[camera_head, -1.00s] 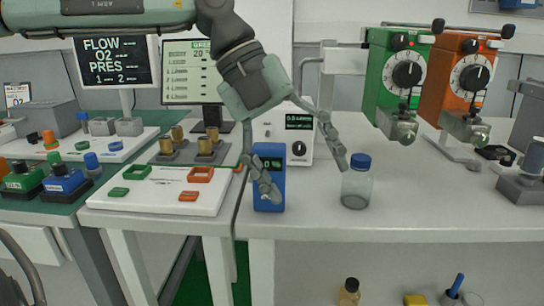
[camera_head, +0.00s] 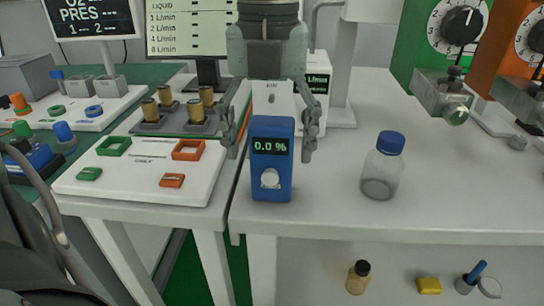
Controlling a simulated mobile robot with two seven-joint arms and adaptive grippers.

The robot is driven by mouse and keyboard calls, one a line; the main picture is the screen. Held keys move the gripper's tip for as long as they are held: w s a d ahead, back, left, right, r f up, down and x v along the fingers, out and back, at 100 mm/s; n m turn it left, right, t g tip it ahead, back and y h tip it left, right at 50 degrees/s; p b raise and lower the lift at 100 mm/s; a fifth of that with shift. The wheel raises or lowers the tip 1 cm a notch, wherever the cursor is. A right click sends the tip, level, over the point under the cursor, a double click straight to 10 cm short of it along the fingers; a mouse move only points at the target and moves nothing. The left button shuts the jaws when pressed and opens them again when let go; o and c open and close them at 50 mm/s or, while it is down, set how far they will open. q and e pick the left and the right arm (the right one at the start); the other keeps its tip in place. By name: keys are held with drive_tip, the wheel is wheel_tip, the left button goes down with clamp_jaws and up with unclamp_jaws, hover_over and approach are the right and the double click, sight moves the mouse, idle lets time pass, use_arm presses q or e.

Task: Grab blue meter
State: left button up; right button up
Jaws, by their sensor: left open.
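The blue meter (camera_head: 272,181) stands upright near the front left corner of the white table. Its dark display reads 0.0 % and a pale round knob sits below it. My left gripper (camera_head: 268,142) comes down from behind the meter, with one finger on each side of it. The fingers are spread, and I cannot tell whether either one touches the meter. The right gripper does not show.
A clear jar with a blue lid (camera_head: 382,166) stands to the right of the meter. A white tray (camera_head: 125,178) with green and orange frames lies to the left. Green (camera_head: 420,50) and orange vaporizers hang at the upper right. The table is clear right of the jar.

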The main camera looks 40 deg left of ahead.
sight(272, 164)
use_arm(q)
drive_tip(key=f, duration=0.3)
drive_tip(key=shift+w+f, duration=0.3)
drive_tip(key=shift+w, duration=0.05)
drive_tip(key=shift+f, duration=0.1)
drive_tip(key=c, duration=1.6)
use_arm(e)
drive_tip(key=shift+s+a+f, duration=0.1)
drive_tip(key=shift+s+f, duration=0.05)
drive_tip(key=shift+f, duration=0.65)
